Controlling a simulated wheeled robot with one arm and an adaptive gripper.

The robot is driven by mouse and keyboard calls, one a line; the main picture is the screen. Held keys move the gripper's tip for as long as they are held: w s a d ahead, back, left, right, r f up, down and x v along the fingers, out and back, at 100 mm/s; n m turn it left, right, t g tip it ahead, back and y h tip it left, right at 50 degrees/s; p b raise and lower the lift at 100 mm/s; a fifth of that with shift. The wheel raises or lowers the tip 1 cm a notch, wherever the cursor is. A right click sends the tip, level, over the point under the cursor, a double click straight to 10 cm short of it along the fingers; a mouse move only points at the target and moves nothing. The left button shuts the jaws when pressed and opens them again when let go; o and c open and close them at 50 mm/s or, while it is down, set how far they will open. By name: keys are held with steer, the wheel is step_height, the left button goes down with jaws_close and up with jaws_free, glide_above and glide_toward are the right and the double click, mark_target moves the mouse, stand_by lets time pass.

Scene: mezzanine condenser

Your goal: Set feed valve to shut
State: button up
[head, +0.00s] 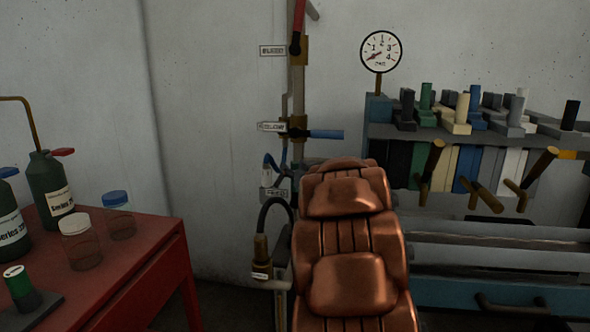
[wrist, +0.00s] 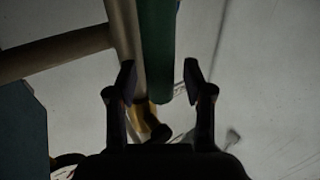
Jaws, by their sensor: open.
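I cannot tell for certain which valve is the feed valve, as the small labels are hard to read. In the head view a vertical pipe (head: 298,85) carries a red lever (head: 296,38) along the pipe and a blue lever (head: 326,134) pointing right. In the wrist view a green bar-like handle (wrist: 158,35) lies along a brass pipe (wrist: 124,35), its end between my fingertips' lines. My gripper (wrist: 159,74) is open and empty, its fingers apart on either side. My copper-coloured arm hides the gripper and part of the piping in the head view.
A red table (head: 130,265) with bottles and jars stands at the left. A round gauge (head: 381,52) and a rack (head: 375,108) of coloured blocks are at the right, with brass T-shaped handles (head: 485,195) below. Bare wall lies left of the pipe.

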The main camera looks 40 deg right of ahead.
jaws_close()
stand_by(0.4)
